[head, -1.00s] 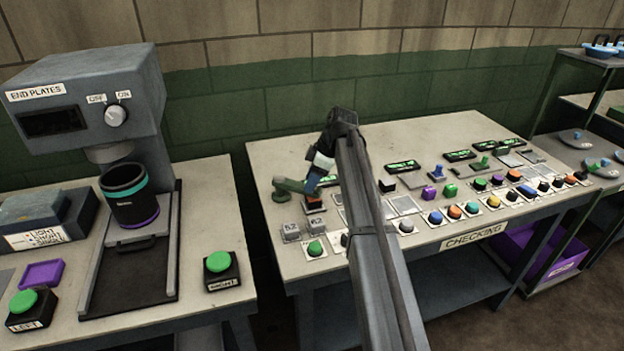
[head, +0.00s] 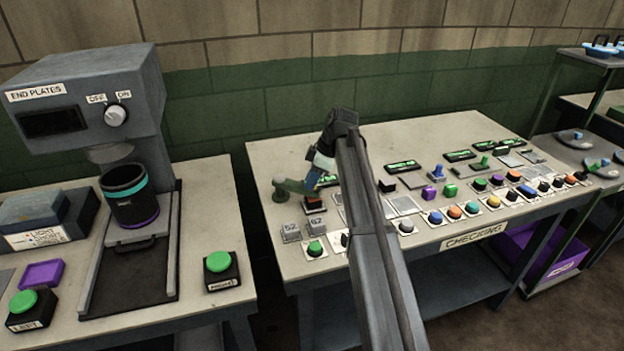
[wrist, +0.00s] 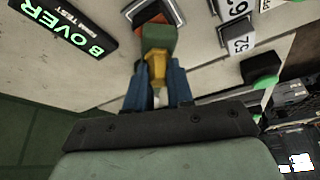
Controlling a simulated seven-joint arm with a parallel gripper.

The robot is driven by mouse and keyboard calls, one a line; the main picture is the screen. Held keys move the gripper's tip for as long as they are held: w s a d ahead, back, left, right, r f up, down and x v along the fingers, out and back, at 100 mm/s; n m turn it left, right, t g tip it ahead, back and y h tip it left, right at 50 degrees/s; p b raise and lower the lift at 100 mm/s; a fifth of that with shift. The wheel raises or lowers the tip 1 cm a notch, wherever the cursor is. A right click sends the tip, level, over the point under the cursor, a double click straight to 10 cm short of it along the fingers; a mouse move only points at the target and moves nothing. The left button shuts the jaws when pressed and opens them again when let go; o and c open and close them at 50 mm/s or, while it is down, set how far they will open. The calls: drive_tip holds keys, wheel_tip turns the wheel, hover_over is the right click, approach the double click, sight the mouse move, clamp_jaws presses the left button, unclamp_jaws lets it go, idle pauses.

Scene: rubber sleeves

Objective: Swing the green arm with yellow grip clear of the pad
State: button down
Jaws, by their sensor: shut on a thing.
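The green arm (head: 291,185) stands on a round green base at the left end of the checking table in the head view. In the wrist view, its green part (wrist: 158,38) shows beyond the yellow grip (wrist: 156,70). My gripper (wrist: 157,82) has its blue fingers shut around the yellow grip; in the head view my gripper (head: 314,180) is at the arm's free end. A dark-framed reddish pad (wrist: 147,12) shows past the arm's green part, which overlaps its edge in the picture. The pad also shows in the head view (head: 314,203), just in front of my gripper.
Two grey numbered blocks (head: 291,233) and a green button (head: 315,247) stand near the front edge. A lit "OVER" display (wrist: 68,32) lies beside the pad. Several coloured buttons fill the table to the right. A press machine (head: 90,90) stands on the left table.

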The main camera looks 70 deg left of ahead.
drive_tip(key=shift+s+d, duration=0.1)
drive_tip(key=shift+s+d+m+t+y, duration=0.3)
drive_tip(key=shift+s+d+m, duration=0.45)
drive_tip(key=shift+m, duration=0.45)
drive_tip(key=s+d+m+t+y, duration=0.1)
drive_tip(key=s+m+t+y, duration=0.1)
drive_tip(key=s+m, duration=0.8)
drive_tip(key=shift+s+m+t, duration=0.3)
drive_tip(key=shift+m+t, duration=0.6)
drive_tip(key=c, duration=1)
unclamp_jaws()
drive_tip(key=v, duration=1.4)
